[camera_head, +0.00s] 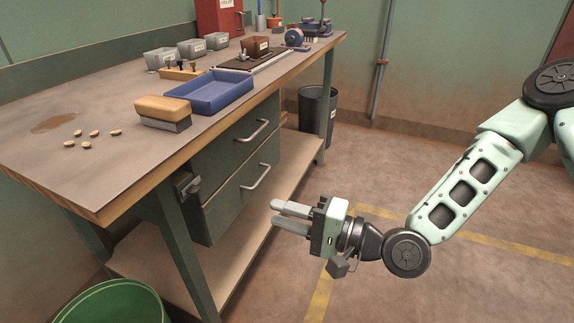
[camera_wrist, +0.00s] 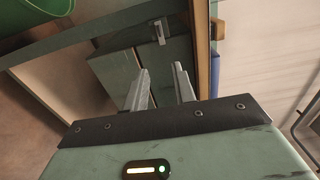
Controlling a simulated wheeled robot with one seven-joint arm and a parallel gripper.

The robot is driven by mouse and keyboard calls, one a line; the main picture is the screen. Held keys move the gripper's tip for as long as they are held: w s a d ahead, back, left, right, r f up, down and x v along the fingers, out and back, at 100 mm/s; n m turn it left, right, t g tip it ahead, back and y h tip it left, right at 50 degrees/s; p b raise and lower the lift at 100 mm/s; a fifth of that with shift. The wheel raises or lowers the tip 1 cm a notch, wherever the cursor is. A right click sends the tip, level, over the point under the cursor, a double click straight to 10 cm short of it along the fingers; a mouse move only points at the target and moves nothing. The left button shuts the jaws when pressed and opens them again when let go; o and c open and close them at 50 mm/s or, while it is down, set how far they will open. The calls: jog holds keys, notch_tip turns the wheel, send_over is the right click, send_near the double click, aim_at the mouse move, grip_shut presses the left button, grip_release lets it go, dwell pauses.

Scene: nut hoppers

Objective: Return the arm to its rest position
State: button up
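My gripper (camera_head: 277,212) is in front of the workbench (camera_head: 95,188), below the level of its top and off to the right of its drawers. It points left in the head view. Its two grey fingers are apart, with nothing between them. In the wrist view the fingers of my gripper (camera_wrist: 160,70) also stand apart and empty, with the bench's dark green drawer cabinet (camera_wrist: 133,75) beyond them. My arm reaches in from the right, bent at the elbow, over open floor.
A blue tray (camera_head: 215,104), a wood-topped brush (camera_head: 163,112), grey hoppers (camera_head: 190,48) and several small nuts (camera_head: 93,133) are on the bench. A green bin (camera_head: 112,303) stands at lower left, a dark bin (camera_head: 318,108) behind. Floor beneath my arm is clear.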

jog(key=s+d+f+n+g+h, duration=0.6)
jog(key=s+n+h, duration=0.1)
jog(key=n+h, duration=0.3)
jog(key=s+d+r+n+g+h+p, duration=0.1)
jog(key=s+d+r+h, duration=0.3)
jog(key=r, duration=0.3)
jog(key=s+d+r+n+h+p, duration=0.1)
jog(key=s+d+r+n+h, duration=0.1)
jog(key=s+d+r, duration=0.4)
notch_tip(320, 180, up, 19)
jog(key=a+p, duration=0.1)
jog(key=p, duration=1.7)
jog(key=shift+a+m, duration=0.15)
jog(key=shift+m, duration=0.15)
jog(key=shift+f, duration=0.1)
